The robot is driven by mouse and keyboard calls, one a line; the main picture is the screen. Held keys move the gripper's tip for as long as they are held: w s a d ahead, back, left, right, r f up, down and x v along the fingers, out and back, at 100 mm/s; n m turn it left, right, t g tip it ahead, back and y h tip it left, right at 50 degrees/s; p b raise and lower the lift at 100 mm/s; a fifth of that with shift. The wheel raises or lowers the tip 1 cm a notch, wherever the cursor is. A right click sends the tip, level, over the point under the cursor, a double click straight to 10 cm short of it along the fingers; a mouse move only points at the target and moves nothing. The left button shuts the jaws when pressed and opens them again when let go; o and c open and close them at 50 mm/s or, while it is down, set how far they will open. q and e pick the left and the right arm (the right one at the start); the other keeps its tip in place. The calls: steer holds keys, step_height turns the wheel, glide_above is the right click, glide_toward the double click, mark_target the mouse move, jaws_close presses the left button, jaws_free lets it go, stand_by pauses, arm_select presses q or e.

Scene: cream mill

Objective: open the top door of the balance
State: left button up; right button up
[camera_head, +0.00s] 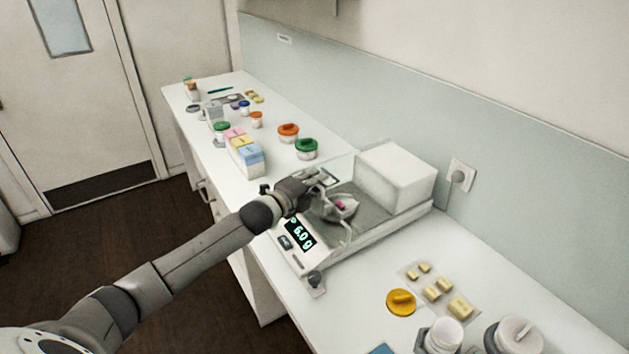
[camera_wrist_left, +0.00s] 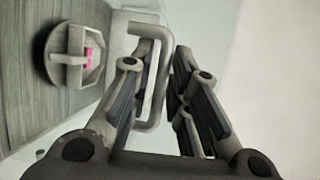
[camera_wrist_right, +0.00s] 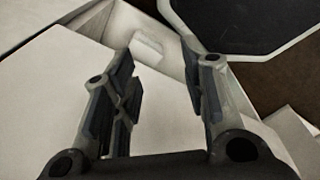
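The white balance (camera_head: 318,254) stands on the bench, its display reading 6.0 g. Clear, hard-to-see panels rise around its grey weighing area, where a small dish (camera_head: 341,208) holds something pink; the dish also shows in the left wrist view (camera_wrist_left: 66,60). My left gripper (camera_head: 324,179) is at the top of the balance. In the left wrist view its fingers (camera_wrist_left: 167,72) are close together, with a pale loop-shaped handle (camera_wrist_left: 124,20) between them. I cannot tell whether they press on it. My right gripper (camera_wrist_right: 157,62) is open and empty.
A pastel stack of boxes (camera_head: 248,160) and green- and orange-lidded jars (camera_head: 306,150) stand left of the balance. A yellow lid (camera_head: 401,302), yellow blocks (camera_head: 460,307) and white jars (camera_head: 444,334) lie nearer. The wall is close behind, with a socket (camera_head: 459,177).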

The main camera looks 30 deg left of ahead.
mark_target(369, 169)
arm_select(q)
jaws_close()
steer(key=w+d+b, duration=0.2)
steer(key=w+d, duration=0.1)
steer(key=w, duration=0.2)
steer(key=w+d+b, duration=0.2)
steer(key=w+d, duration=0.1)
steer(key=w, duration=0.2)
steer(key=w+d+b, duration=0.2)
steer(key=w+d, duration=0.1)
steer(key=w, duration=0.3)
steer(key=shift+w+d+b, duration=0.1)
steer(key=shift+d+b, duration=0.15)
steer(key=shift+b, duration=0.05)
jaws_free()
